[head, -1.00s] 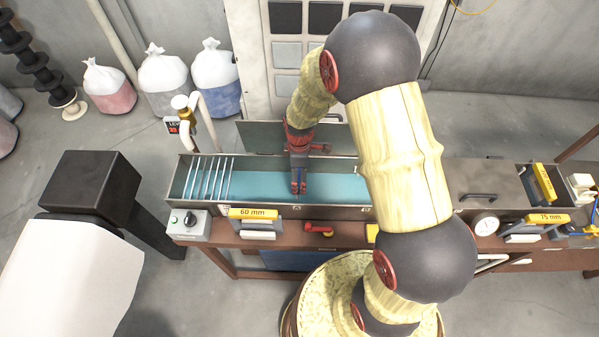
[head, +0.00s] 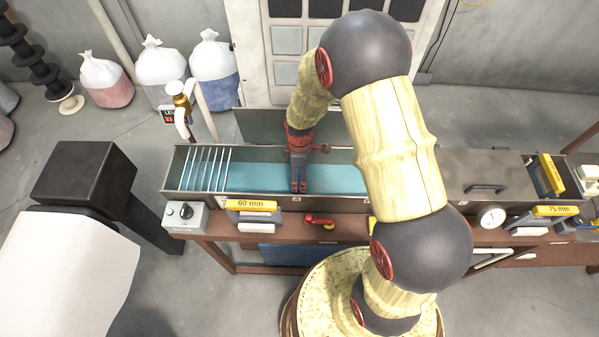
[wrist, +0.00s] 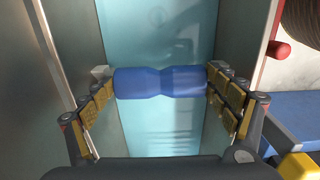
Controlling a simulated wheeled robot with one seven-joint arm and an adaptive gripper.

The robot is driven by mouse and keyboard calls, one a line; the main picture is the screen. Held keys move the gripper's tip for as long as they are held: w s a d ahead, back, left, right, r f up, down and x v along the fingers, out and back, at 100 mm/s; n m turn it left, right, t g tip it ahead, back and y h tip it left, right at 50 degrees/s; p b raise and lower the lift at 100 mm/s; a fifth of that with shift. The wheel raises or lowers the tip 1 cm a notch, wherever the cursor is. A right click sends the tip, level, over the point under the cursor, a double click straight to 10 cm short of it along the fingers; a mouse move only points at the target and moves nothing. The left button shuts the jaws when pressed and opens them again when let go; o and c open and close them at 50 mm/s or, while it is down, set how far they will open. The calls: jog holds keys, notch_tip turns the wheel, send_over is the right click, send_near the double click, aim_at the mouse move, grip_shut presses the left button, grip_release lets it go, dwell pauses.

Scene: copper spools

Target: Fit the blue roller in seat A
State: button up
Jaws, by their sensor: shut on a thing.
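The blue roller (wrist: 160,82), narrowed at its middle, lies across my gripper (wrist: 160,86) in the wrist view. The ribbed finger pads close on its two ends. In the head view my gripper (head: 299,187) points down into the long metal trough (head: 345,205), close behind a small A mark (head: 297,199) on its front wall. The roller is hidden by my gripper in the head view. Teal liquid shows below the roller in the wrist view. A small pale block (wrist: 100,72) is by the roller's left end. I cannot tell whether the roller touches a seat.
A rack of pale bars (head: 206,168) fills the trough's left end. A 60 mm label (head: 252,206), a red valve handle (head: 319,219) and a knob box (head: 185,215) line the front. A lidded metal section (head: 486,170) stands right. My arm hides part of the trough.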

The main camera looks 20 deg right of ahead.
jog(key=shift+f, duration=0.2)
dwell(0.6)
jog(key=o, duration=1.5)
jog(key=shift+r, duration=0.1)
jog(key=shift+r, duration=3.9)
